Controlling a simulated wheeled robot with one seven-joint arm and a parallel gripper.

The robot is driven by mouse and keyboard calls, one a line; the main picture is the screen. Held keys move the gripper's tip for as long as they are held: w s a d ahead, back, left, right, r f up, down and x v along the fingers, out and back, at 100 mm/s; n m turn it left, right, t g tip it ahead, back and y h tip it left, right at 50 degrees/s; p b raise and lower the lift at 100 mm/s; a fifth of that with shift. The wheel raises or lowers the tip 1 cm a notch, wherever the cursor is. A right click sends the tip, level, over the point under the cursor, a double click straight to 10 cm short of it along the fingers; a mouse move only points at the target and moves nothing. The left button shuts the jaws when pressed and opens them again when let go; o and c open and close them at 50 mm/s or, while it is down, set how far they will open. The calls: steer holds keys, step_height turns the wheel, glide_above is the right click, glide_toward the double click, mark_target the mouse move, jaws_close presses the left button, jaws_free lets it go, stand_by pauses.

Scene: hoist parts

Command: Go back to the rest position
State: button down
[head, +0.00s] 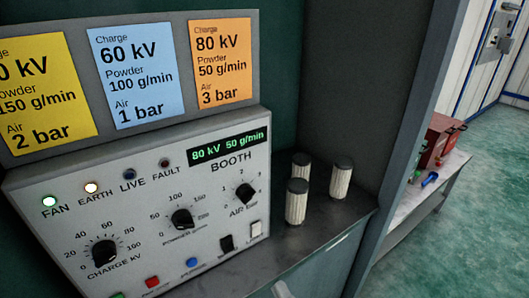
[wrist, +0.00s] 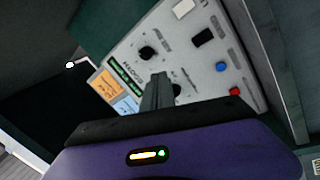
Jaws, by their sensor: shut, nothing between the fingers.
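My gripper (wrist: 157,92) shows in the wrist view, its fingers closed together with nothing between them. It is in front of the booth control panel (wrist: 190,75), over the area of the dials and apart from the coloured buttons. I cannot tell whether it touches the panel. In the head view the control panel (head: 140,195) stands at the left, with FAN and EARTH lamps lit. Its green display (head: 228,147) reads 80 kV 50 g/min. My gripper is not visible in the head view, except perhaps a pale piece at the bottom edge.
Yellow, blue and orange setting cards (head: 130,75) stand above the panel. Several cream cylinders with dark caps (head: 341,180) stand on the grey shelf (head: 330,235) right of it. A grey post (head: 405,130) separates this from a bench with a red box (head: 440,140). Green floor (head: 480,220) is open at right.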

steer(key=s+d+m+g+h, duration=0.1)
steer(key=s+d+m+h, duration=0.2)
steer(key=s, duration=0.6)
steer(key=s+d+m+g+h, duration=0.1)
steer(key=s+d+m+h, duration=0.2)
steer(key=s+d+m, duration=0.4)
steer(key=s+d+m+g+h, duration=0.1)
steer(key=s+d+m+h, duration=0.2)
steer(key=s, duration=0.9)
steer(key=d+f+m, duration=0.1)
steer(key=d+m, duration=0.2)
steer(key=m, duration=0.2)
steer(key=shift+s+h, duration=0.15)
steer(key=shift+h, duration=0.15)
steer(key=shift+d, duration=0.1)
